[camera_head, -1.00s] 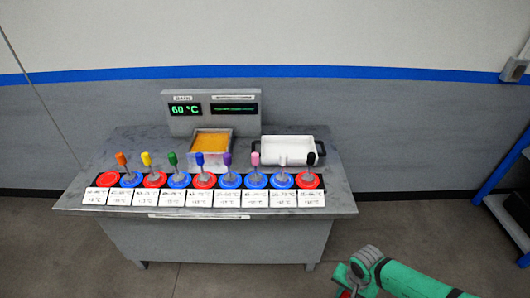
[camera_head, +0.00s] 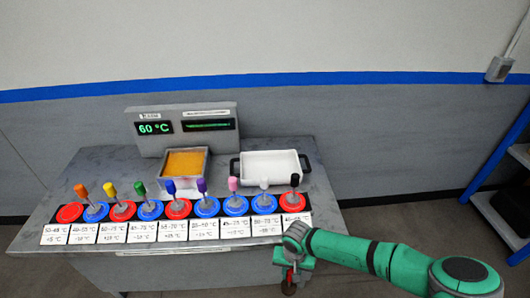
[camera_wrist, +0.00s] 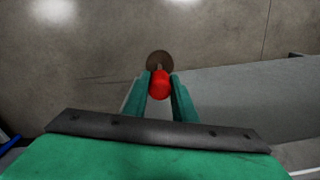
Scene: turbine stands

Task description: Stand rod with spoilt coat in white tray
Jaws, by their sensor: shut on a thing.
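My gripper (camera_head: 291,272) is shut on a rod with a red knob (camera_wrist: 160,84) in front of the table's right part, lower than the tabletop. The knob sits between the two fingers in the wrist view, and a brown round foot (camera_wrist: 159,59) shows beyond it. The state of its coat is too small to tell. The white tray (camera_head: 302,166) stands on the tabletop at the back right, with dark handles. It looks empty. The row's leftmost red disc (camera_head: 69,213) has no rod on it.
Several rods with coloured knobs stand on red and blue discs along the table (camera_head: 60,170), behind white labels. An orange-filled bath (camera_head: 186,162) stands left of the tray, before a display (camera_head: 183,127) reading 60 °C. A blue-framed shelf (camera_head: 502,160) is at right.

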